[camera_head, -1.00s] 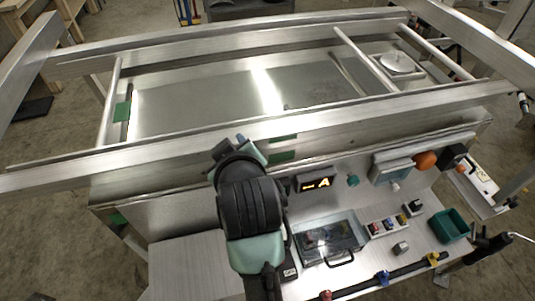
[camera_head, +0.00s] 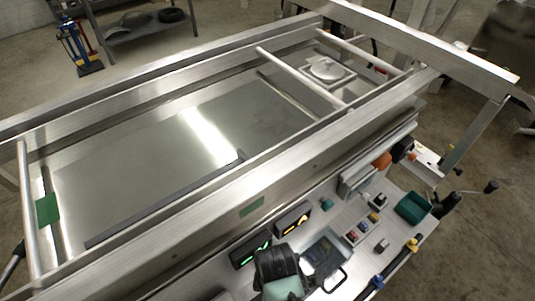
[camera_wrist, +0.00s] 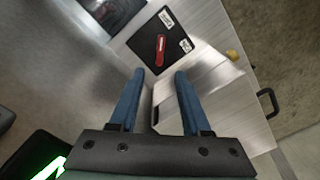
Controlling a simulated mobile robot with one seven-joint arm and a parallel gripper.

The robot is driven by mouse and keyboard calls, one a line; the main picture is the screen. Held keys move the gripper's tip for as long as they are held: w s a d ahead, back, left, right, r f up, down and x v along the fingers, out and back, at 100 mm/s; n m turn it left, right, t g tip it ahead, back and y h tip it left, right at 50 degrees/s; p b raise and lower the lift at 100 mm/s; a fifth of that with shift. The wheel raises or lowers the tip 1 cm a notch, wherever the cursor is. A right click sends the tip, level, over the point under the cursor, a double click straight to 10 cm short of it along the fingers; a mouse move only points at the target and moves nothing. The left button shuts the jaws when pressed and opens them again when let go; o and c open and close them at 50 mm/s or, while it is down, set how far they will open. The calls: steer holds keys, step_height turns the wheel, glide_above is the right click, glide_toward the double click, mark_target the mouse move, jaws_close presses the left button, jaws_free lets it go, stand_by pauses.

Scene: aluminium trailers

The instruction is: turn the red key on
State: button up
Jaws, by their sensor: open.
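The red key (camera_wrist: 160,48) is a slim red bar on a black square plate (camera_wrist: 153,40) with white labels, in the upper middle of the wrist view. My gripper (camera_wrist: 158,74) is open and empty, its two blue fingers pointing toward the plate. The key lies ahead of the fingertips, roughly between their lines and apart from them. In the head view, the dark end of my arm is low in the frame over the control panel.
A button box (camera_head: 362,228) and a green bin (camera_head: 412,208) lie to the right. A long metal trailer frame (camera_head: 300,165) runs behind the panel.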

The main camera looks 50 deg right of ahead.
step_height(320, 180, down, 11)
steer(key=shift+s+f+b, duration=0.1)
steer(key=shift+b, duration=0.2)
jaws_close()
stand_by(0.3)
